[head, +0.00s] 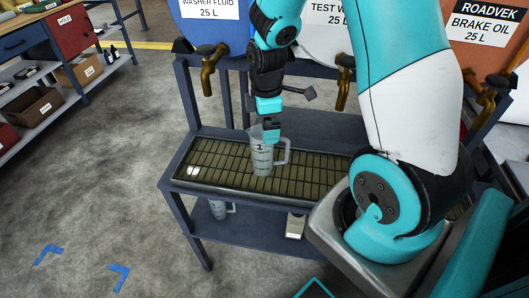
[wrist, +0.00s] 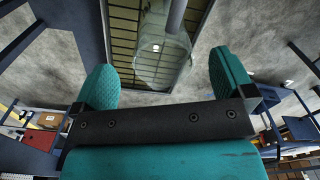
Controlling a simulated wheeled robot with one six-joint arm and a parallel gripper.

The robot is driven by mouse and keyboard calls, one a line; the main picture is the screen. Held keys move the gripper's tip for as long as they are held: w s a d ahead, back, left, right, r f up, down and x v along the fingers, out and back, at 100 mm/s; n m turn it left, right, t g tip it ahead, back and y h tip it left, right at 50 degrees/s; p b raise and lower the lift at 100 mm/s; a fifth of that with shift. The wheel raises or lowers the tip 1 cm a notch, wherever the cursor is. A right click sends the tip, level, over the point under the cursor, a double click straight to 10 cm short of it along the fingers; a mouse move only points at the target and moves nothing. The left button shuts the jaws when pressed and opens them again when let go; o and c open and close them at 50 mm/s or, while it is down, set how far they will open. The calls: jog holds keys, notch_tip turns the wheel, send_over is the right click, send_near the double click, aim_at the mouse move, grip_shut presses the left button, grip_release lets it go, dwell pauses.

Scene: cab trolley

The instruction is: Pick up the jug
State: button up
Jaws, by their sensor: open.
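The jug (head: 262,160) is a clear measuring jug with dark markings and a handle on its right. It stands upright on the slatted grate of the trolley (head: 212,160). My gripper (head: 271,132) is at the jug's rim in the head view, and part of the rim is hidden behind it. In the wrist view my gripper (wrist: 172,85) shows two teal fingers spread wide, with nothing held between them. The jug (wrist: 160,50) shows there beyond the fingertips, over the grate, between the lines of the two fingers.
Drums labelled washer fluid (head: 212,25) and brake oil (head: 483,38) stand behind the grate, with brass taps (head: 208,75) overhanging it. Another jug (head: 220,208) and a pale container (head: 295,225) sit on the lower shelf. Shelving with boxes (head: 35,105) stands at the left; the floor between is clear.

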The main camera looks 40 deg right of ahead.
aim_at(269, 153)
notch_tip(269, 153, down, 6)
jog(key=p, duration=0.1)
jog(key=shift+a+f, duration=0.2)
jog(key=shift+a, duration=0.05)
jog(key=c, duration=1)
jog(key=shift+c, duration=0.2)
jog(key=shift+r, duration=0.1)
